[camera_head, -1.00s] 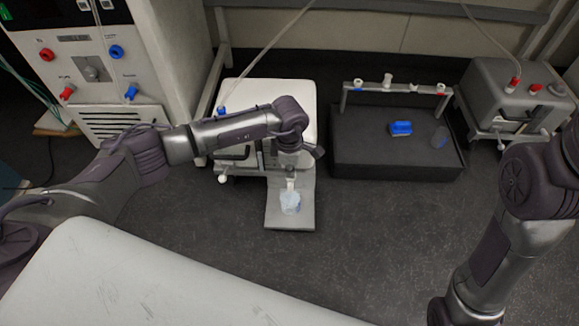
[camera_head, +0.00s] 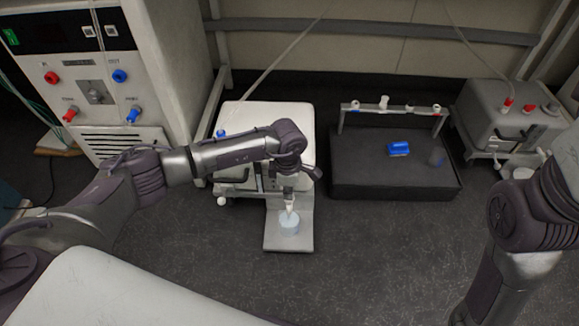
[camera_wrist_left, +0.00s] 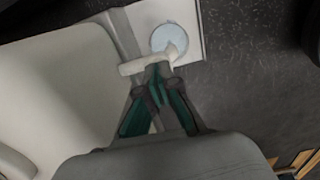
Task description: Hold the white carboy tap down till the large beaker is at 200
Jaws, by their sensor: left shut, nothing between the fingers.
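The white carboy (camera_head: 262,116) stands left of centre in the head view, partly behind my left arm; its white body fills the left of the wrist view (camera_wrist_left: 55,90). Its white tap (camera_wrist_left: 140,66) juts out over the large beaker (camera_wrist_left: 170,38). The beaker (camera_head: 289,223) is clear with pale bluish liquid and stands on a grey plate (camera_head: 290,243) in front of the carboy. Its marks are too small to read. My left gripper (camera_wrist_left: 157,78) is shut and empty, its fingertips at the tap; I cannot tell whether they press it. My right gripper is out of view.
A black box (camera_head: 370,180) with a blue object (camera_head: 399,149) and a rack of tubes stands right of the carboy. A grey carboy (camera_head: 497,110) stands farther right. A control cabinet (camera_head: 90,75) is at the left. The floor in front is clear.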

